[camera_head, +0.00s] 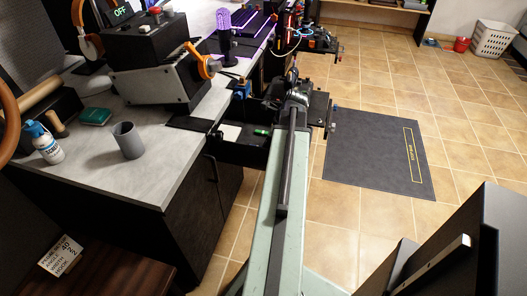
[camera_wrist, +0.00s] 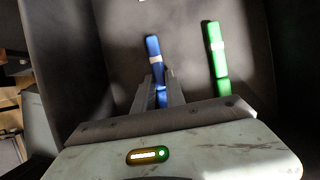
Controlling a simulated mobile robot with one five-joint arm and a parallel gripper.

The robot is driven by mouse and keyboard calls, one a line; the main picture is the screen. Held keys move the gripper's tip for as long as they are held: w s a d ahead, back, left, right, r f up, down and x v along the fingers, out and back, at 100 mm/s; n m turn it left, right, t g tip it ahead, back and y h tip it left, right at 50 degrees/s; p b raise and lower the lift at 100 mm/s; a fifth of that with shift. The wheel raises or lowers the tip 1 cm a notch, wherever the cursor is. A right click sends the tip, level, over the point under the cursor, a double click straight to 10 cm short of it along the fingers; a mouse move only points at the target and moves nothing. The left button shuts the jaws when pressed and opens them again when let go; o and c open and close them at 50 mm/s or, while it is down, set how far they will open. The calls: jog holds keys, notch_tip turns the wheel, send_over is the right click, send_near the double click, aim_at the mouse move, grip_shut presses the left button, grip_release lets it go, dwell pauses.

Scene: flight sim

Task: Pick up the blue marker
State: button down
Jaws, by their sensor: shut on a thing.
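The blue marker (camera_wrist: 153,47) is in the wrist view, a blue stick with a pale band. My gripper (camera_wrist: 160,80) is shut on its lower part, with a finger on each side. The marker's upper part stands out beyond the fingertips, over a dark grey surface. A green marker (camera_wrist: 216,45) with a pale band is to the right, apart from the fingers. In the head view a small green piece (camera_head: 262,132) shows in a dark recess beside the desk. The blue marker cannot be made out there.
The grey desk top (camera_head: 165,168) holds a grey cup (camera_head: 128,140), a white-and-blue bottle (camera_head: 44,143) and a black throttle unit (camera_head: 155,70). A dark mat (camera_head: 365,160) lies on the tiled floor at right. A black box (camera_head: 470,245) is at lower right.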

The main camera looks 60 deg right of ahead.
jog(key=shift+r, duration=0.1)
notch_tip(320, 180, up, 10)
jog(key=p, duration=1)
jog(key=shift+r, duration=0.15)
